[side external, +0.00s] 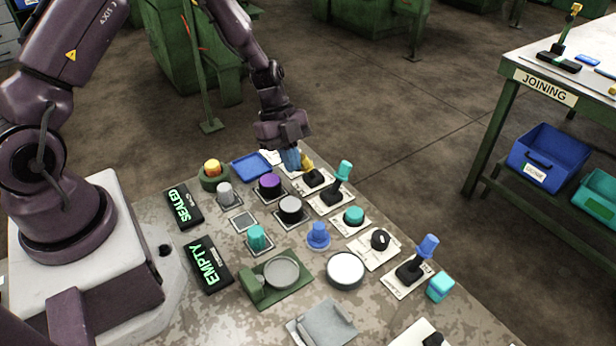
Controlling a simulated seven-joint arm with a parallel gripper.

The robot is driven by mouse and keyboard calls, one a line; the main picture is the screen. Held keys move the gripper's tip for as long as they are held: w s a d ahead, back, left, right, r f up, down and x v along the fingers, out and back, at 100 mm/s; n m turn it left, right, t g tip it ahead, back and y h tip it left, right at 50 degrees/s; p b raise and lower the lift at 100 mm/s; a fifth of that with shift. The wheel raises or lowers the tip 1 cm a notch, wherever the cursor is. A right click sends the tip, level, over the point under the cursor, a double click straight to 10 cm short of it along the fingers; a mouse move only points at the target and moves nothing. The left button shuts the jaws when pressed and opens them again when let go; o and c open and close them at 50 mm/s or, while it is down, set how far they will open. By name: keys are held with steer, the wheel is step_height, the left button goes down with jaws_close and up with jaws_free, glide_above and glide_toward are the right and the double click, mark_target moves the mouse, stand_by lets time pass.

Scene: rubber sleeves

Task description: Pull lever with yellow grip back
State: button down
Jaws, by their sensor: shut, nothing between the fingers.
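The lever with the yellow grip (308,163) stands on a black base (315,179) at the far edge of the bench. My gripper (292,163) is right beside it, pointing down, with its blue fingers shut. The fingers partly cover the yellow grip on its left side. Whether they touch it, I cannot tell from this angle.
A teal-grip lever (343,171) stands close to the right of the yellow one. A purple knob (270,185), a grey knob (290,209) and a blue tray (252,166) are near. A blue-grip lever (427,246) stands further right. Several other controls crowd the bench.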

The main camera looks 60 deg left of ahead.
steer(key=shift+s, duration=0.35)
steer(key=shift+r, duration=0.1)
step_height(320, 180, up, 8)
stand_by(0.9)
